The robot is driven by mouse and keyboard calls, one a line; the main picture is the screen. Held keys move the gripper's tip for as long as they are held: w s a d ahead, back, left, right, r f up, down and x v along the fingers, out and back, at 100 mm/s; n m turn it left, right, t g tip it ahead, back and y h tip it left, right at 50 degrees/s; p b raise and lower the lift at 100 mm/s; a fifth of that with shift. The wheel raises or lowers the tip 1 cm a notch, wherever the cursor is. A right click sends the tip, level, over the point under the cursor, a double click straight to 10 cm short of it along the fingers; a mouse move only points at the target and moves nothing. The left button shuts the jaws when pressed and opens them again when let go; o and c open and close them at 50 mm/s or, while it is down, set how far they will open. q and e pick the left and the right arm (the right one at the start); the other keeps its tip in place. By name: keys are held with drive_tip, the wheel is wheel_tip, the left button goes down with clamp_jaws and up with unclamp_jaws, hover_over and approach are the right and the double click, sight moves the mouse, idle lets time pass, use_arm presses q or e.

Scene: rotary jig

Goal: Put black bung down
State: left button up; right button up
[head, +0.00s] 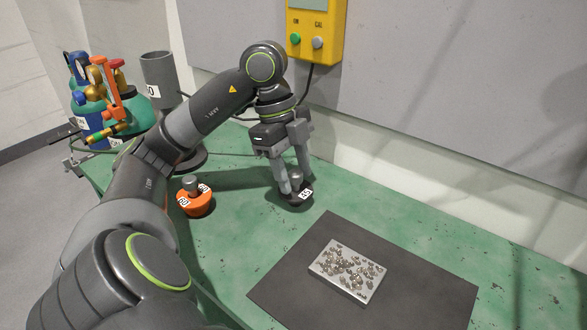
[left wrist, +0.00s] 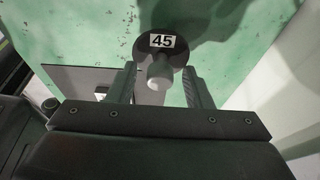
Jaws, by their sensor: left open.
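The black bung (head: 297,197) stands on the green table, upright, with a label reading 45 and a grey knob on top. My left gripper (head: 291,184) is directly above it, pointing down, with its fingers around the knob. In the left wrist view the black bung (left wrist: 160,43) lies between and just beyond the fingertips of my left gripper (left wrist: 160,82). The fingers are apart, with a gap on each side of the knob, so the gripper is open. My right gripper is in neither view.
An orange bung (head: 195,201) stands on the green table (head: 235,240) to the left. A dark mat (head: 420,300) carries a metal plate (head: 347,270) with many small pieces on it. A grey cylinder (head: 158,75) and gas bottles (head: 105,100) stand at the far left. A yellow box (head: 316,30) hangs on the wall.

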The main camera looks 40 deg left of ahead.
use_arm(q)
drive_tip(key=shift+r, duration=0.1)
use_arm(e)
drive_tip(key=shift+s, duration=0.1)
use_arm(q)
drive_tip(key=shift+a+r, duration=0.1)
drive_tip(key=shift+r, duration=0.25)
drive_tip(key=p+v, duration=0.5)
drive_tip(key=v, duration=0.6)
drive_tip(key=shift+r, duration=0.2)
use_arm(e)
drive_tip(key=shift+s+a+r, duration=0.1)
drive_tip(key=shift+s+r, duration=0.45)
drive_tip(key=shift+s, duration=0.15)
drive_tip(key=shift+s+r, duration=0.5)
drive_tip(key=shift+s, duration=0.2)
use_arm(q)
drive_tip(key=shift+a, duration=0.1)
drive_tip(key=shift+r, duration=0.1)
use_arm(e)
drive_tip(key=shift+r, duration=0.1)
